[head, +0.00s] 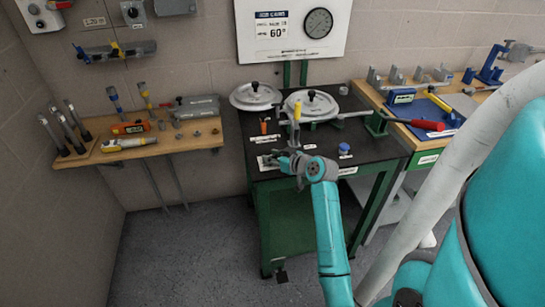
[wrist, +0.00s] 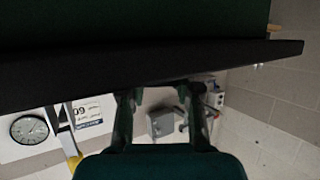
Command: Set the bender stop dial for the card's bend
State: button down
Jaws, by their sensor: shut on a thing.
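The wall card (head: 277,26) reads 60° in the head view. It shows upside down in the wrist view (wrist: 88,115). The bender's round white shoe (head: 311,104) sits on the black-topped bench (head: 330,140). A small flat plate (head: 266,162) lies at the bench's front left corner. My gripper (head: 287,160) is beside this plate, fingers level with the bench top. The dial's face and marks are hidden.
A second round white shoe (head: 255,96) stands at the bench's back left. A blue-capped item (head: 344,149) sits front right. A wooden shelf (head: 170,140) holds tools at left.

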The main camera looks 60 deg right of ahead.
jog(key=shift+a+m+g+h, duration=0.1)
jog(key=shift+m+g+h, duration=0.2)
jog(key=shift+m+h, duration=0.2)
jog(key=m+g+h, duration=0.3)
jog(key=m+h, duration=0.1)
jog(key=shift+w+m+h, duration=0.1)
jog(key=shift+m+h, duration=0.3)
jog(key=m+g+h, duration=0.1)
jog(key=m+g, duration=0.2)
jog(key=m+g+h, duration=0.2)
jog(key=m+g, duration=0.1)
jog(key=shift+g, duration=0.4)
jog(key=m+g, duration=0.6)
jog(key=g, duration=0.1)
jog(key=shift+m+y, duration=0.3)
jog(key=shift+m, duration=0.1)
jog(key=m+g+y, duration=0.3)
jog(key=m+g, duration=0.1)
jog(key=g, duration=0.1)
jog(key=shift+f+m, duration=0.1)
jog(key=shift+m, duration=0.3)
jog(key=shift+y, duration=0.3)
jog(key=c, duration=0.8)
grip_release()
